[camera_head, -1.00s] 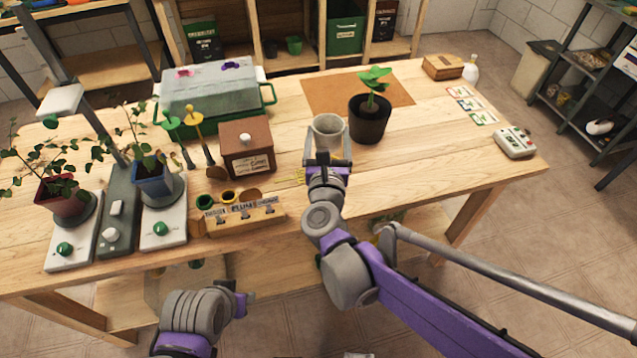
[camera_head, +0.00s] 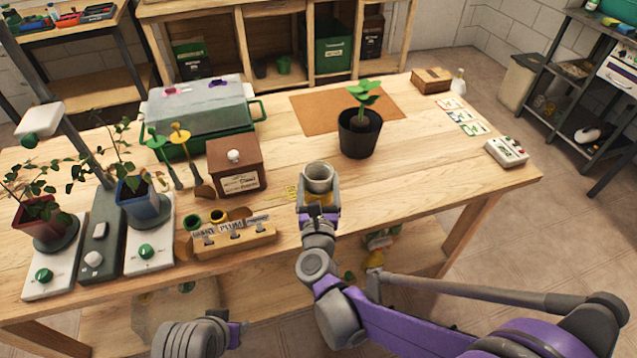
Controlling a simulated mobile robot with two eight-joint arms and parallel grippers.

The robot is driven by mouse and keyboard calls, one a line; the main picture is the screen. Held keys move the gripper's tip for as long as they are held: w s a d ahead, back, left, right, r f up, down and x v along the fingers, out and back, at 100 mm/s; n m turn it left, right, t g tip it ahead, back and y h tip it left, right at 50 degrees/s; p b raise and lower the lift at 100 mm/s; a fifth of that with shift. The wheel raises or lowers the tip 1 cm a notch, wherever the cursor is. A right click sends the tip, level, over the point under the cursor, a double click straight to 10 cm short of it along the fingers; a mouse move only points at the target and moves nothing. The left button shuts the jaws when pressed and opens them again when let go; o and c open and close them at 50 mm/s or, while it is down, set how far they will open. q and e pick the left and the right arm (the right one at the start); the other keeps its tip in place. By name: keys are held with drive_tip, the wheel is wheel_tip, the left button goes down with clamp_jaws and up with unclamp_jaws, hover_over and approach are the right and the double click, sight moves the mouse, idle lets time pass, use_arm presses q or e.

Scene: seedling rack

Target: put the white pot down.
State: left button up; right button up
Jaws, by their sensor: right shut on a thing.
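My left gripper (camera_head: 240,332) is low, in front of the table edge and away from the pot. Its jaws are too small and turned to tell their state.
A black pot with a seedling (camera_head: 358,140) stands behind and right of the white pot, by a brown mat (camera_head: 315,118). A wooden box (camera_head: 238,178) and a label stand (camera_head: 235,240) are to the left. The table's right part has clear room.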

drive_tip(key=shift+f+b, duration=0.45)
drive_tip(key=shift+f, duration=0.15)
drive_tip(key=o, duration=1.3)
drive_tip(key=shift+c, duration=0.2)
drive_tip(key=shift+r, duration=0.1)
